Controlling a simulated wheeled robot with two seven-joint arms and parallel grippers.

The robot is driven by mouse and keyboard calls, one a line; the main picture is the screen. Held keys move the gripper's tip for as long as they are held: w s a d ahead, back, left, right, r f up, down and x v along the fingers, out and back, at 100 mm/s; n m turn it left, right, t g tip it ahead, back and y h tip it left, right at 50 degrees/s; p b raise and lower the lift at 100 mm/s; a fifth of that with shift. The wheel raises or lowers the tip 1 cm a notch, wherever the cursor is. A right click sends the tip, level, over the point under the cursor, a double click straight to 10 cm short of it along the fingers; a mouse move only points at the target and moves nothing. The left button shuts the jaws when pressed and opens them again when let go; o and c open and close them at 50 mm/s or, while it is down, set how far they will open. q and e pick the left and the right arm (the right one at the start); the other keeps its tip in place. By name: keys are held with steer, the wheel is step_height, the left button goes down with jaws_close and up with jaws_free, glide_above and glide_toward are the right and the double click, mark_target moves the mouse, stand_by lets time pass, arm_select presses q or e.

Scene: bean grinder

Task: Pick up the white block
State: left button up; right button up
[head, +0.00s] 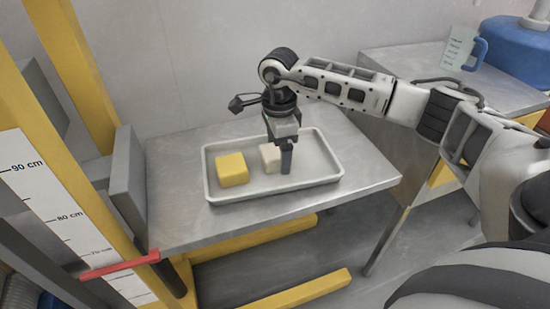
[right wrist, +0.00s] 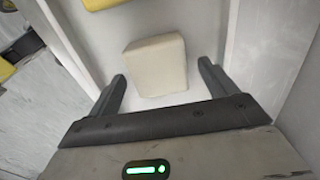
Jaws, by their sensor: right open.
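The white block (head: 270,158) sits in a shallow white tray (head: 325,172) on the metal table, beside a yellow block (head: 232,170). My right gripper (head: 285,168) points down into the tray at the white block's right side and hides part of it in the head view. In the right wrist view, the white block (right wrist: 156,66) lies just ahead of and between the two open fingers (right wrist: 162,92). Some tray floor shows between each finger and the block. My left gripper is not in view.
The metal table (head: 190,225) has bare room around the tray. A yellow post frame with a height scale (head: 45,195) stands at the left. A measuring cup (head: 462,48) and a blue container (head: 515,50) stand on another metal surface at the back right.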

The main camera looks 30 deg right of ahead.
steer(key=shift+f, duration=0.4)
steer(key=c, duration=1.2)
steer(key=shift+r, duration=0.1)
